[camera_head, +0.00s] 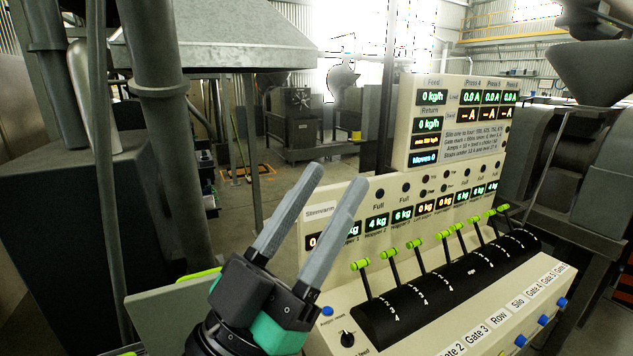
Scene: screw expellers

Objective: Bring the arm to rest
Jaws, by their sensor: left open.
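My left gripper (333,188) stands at the lower middle of the head view, its two grey fingers pointing up and to the right. The fingers are apart with nothing seen between them. It is in front of the left end of a cream control console (420,333) and hides part of its display row. A row of levers with bright green handles (415,244) rises from a black curved housing (440,293) to the right of the gripper. The gripper appears apart from the nearest lever. My right gripper is not in view.
An upright display panel (450,150) stands behind the console. Blue knobs (545,318) line its front edge, and a black dial (347,338) is near the gripper. Grey pipes (165,110) and a dark machine box (55,130) stand at left. Dark machinery (560,150) is at right. Open floor (240,200) lies behind.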

